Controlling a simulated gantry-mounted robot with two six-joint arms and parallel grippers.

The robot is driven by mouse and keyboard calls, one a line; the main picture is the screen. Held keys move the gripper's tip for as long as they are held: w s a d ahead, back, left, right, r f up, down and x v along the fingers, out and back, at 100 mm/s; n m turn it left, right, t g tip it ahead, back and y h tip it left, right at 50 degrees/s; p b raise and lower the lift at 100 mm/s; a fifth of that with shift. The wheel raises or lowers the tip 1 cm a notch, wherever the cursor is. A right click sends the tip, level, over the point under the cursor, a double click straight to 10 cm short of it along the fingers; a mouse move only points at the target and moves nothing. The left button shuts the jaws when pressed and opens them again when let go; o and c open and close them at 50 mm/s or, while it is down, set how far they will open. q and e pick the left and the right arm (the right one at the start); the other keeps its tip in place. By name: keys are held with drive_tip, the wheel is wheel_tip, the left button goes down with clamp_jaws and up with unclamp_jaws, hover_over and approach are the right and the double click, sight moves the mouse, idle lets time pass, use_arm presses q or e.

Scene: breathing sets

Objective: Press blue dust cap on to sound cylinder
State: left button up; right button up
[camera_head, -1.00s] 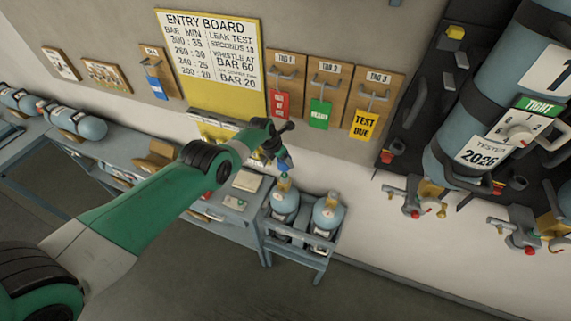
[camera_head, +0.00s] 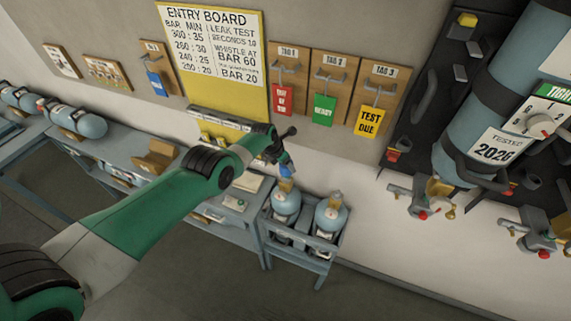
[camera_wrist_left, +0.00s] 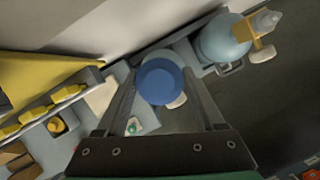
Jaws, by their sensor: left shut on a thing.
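My left gripper (camera_head: 282,158) is shut on the blue dust cap (camera_head: 287,170), which hangs from its fingertips just above the brass valve of the left light-blue cylinder (camera_head: 285,204). In the left wrist view the cap (camera_wrist_left: 160,82) sits between the two fingers as a round blue disc and hides what is under it. Whether it touches the valve cannot be told. A second light-blue cylinder (camera_head: 330,217) with a brass valve stands to the right. One cylinder (camera_wrist_left: 222,40) shows beyond the right finger in the wrist view. My right gripper is not in view.
Both cylinders stand in a blue-grey rack (camera_head: 318,262) at the bench's right end. The bench (camera_head: 130,155) holds a wooden block and papers. Behind are the yellow entry board (camera_head: 212,50) and tag hooks. A large cylinder (camera_head: 475,110) hangs on a dark wall panel at right.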

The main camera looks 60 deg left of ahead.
use_arm(q)
drive_tip(key=shift+f+b, duration=2.5)
drive_tip(key=shift+f, duration=0.2)
drive_tip(key=o, duration=1.3)
